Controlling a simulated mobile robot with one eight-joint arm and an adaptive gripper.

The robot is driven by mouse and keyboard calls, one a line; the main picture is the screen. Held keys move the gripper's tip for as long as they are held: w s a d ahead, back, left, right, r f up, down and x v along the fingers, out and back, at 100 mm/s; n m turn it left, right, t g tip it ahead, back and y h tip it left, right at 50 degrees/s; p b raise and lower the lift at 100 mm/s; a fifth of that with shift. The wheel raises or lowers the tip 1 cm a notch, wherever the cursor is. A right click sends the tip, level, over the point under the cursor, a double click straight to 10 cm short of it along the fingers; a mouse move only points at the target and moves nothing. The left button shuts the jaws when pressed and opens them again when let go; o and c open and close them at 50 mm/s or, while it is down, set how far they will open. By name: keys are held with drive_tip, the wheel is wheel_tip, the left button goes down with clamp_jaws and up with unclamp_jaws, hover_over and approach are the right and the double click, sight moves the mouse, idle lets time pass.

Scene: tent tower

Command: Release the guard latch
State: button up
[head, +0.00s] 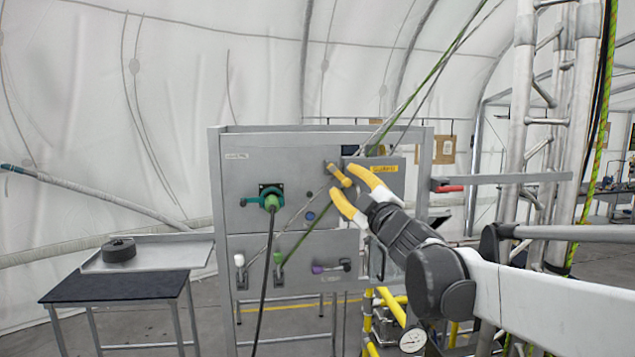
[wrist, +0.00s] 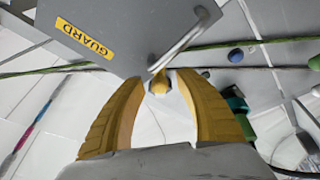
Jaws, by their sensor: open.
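The grey guard cover (head: 398,185) with a yellow GUARD label sits at the upper right of the panel. It also fills the upper left of the wrist view (wrist: 125,22). A small yellow latch (head: 336,172) is at the cover's left edge. In the wrist view a yellow knob-like end (wrist: 158,84) shows at the cover's corner, by a bent grey rod (wrist: 182,42). My gripper (head: 343,181) is open, its yellow fingers close to the latch. In the wrist view the fingertips (wrist: 160,78) stand either side of the yellow end, with gaps; contact is not visible.
The grey panel (head: 240,175) carries a green connector (head: 271,200) with a black cable, levers below, and a blue button (head: 310,216). A red-handled bar (head: 450,188) juts out right. A side table (head: 115,287) stands left. Ropes cross the panel front.

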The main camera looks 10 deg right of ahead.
clamp_jaws()
drive_tip(key=shift+s+a+f+m+b, duration=0.1)
drive_tip(key=shift+m+b, duration=0.2)
drive_tip(key=shift+m, duration=0.1)
drive_tip(key=shift+a+f+m+t+h+b, duration=0.25)
drive_tip(key=shift+m+b, duration=0.2)
drive_tip(key=shift+m, duration=0.25)
drive_tip(key=shift+a+f+m+t+h+b, duration=0.1)
drive_tip(key=shift+m+t+h+b, duration=0.25)
drive_tip(key=shift+m, duration=0.35)
drive_tip(key=m, duration=0.1)
drive_tip(key=m+h+b, duration=0.1)
drive_tip(key=shift+a+m, duration=0.35)
drive_tip(key=shift+m, duration=0.05)
drive_tip(key=shift+a+m+h+b, duration=0.25)
drive_tip(key=shift+m+h+b, duration=0.3)
drive_tip(key=shift+m, duration=0.75)
